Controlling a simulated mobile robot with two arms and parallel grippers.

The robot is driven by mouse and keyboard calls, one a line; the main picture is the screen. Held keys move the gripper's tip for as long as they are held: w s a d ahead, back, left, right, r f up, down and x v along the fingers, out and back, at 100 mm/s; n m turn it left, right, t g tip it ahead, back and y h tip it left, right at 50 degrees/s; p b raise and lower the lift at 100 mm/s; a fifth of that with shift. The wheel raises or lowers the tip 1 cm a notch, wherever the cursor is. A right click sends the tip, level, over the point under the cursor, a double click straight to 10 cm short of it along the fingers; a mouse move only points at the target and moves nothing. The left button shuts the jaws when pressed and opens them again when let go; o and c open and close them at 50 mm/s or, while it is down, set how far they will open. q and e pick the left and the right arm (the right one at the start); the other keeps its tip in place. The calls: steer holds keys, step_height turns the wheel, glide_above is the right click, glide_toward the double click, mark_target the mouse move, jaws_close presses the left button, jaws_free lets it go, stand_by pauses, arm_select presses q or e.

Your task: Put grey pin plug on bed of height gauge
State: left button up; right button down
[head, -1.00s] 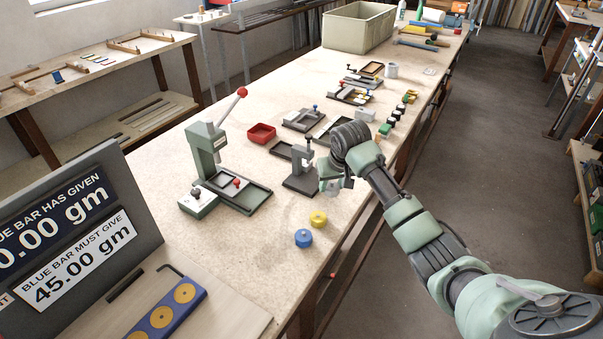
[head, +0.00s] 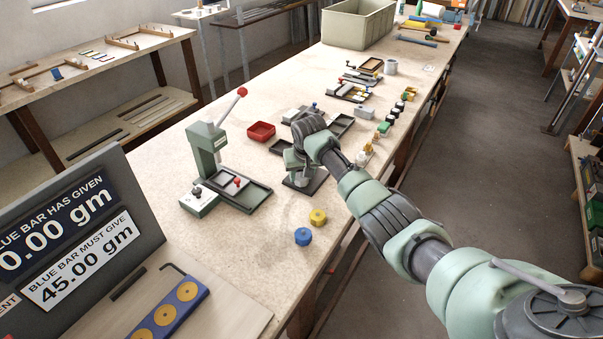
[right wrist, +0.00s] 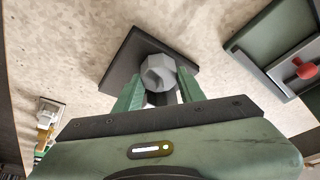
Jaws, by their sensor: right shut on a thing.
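The height gauge's dark bed (head: 301,184) shows at the middle of the bench in the head view; its upright is mostly hidden behind my right gripper (head: 294,160). In the right wrist view, my right gripper (right wrist: 158,82) is shut on the grey pin plug (right wrist: 158,72), a faceted light-grey piece between the two green fingers. The plug is over the dark square bed (right wrist: 122,62). I cannot tell whether the plug touches the bed. My left gripper is not in view.
A green press (head: 208,150) with a red-knobbed lever stands left of the gauge. A red tray (head: 261,132) is behind it. Yellow (head: 318,216) and blue (head: 303,236) knobs lie in front. Several small parts line the right edge. The bench front is mostly clear.

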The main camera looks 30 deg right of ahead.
steer(key=shift+f, duration=0.15)
steer(key=c, duration=0.9)
jaws_free()
steer(key=shift+o, duration=0.2)
steer(key=shift+s+r, duration=0.15)
steer(key=shift+r, duration=0.45)
steer(key=v, duration=1.1)
steer(key=shift+b, duration=0.45)
steer(key=shift+s, duration=0.15)
